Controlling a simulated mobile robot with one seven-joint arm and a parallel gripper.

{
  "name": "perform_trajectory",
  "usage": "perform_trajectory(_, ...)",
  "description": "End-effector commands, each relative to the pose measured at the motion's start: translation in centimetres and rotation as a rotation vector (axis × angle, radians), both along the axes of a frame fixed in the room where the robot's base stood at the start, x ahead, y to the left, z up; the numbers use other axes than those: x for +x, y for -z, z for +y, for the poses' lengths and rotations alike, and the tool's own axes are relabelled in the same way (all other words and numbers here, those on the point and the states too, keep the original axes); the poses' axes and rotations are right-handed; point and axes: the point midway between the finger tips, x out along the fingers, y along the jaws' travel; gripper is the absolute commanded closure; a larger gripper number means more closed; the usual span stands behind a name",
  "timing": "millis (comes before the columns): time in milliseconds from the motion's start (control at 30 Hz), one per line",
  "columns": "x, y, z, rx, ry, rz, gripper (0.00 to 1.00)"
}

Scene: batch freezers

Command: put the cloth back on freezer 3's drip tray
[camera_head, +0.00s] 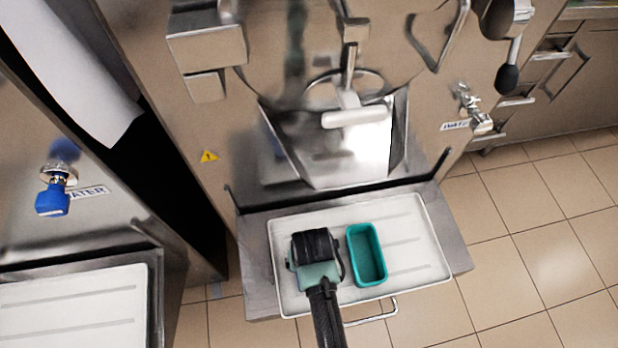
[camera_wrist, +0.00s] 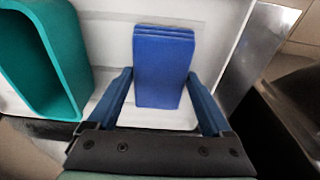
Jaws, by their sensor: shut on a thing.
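The white drip tray (camera_head: 415,225) sits under the spout of the middle freezer; no freezer number is readable. My gripper (camera_wrist: 161,78) is over the left half of this tray, seen from above in the head view (camera_head: 315,258). It is shut on a folded blue cloth (camera_wrist: 163,68), which stands out between the two fingers in the wrist view. White tray surface shows behind and below the cloth. The cloth is hidden under my gripper in the head view. I cannot tell whether it touches the tray.
A teal open container (camera_head: 367,256) stands on the tray just right of my gripper; it also shows in the wrist view (camera_wrist: 75,60). The tray's right part is clear. Another white tray (camera_head: 75,310) is at lower left, below a blue water tap (camera_head: 52,200).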

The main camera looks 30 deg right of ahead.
Motion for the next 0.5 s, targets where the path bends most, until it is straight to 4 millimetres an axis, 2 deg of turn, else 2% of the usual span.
perform_trajectory(167, 0.02, 0.19, 0.00, 0.000, 0.000, 0.000, 0.61)
perform_trajectory(200, 0.01, 0.15, 0.01, 0.000, 0.000, 0.000, 0.11)
perform_trajectory(267, 0.01, 0.13, 0.01, 0.000, 0.000, 0.000, 0.00)
perform_trajectory(500, 0.02, 0.04, 0.01, 0.000, 0.000, 0.000, 0.00)
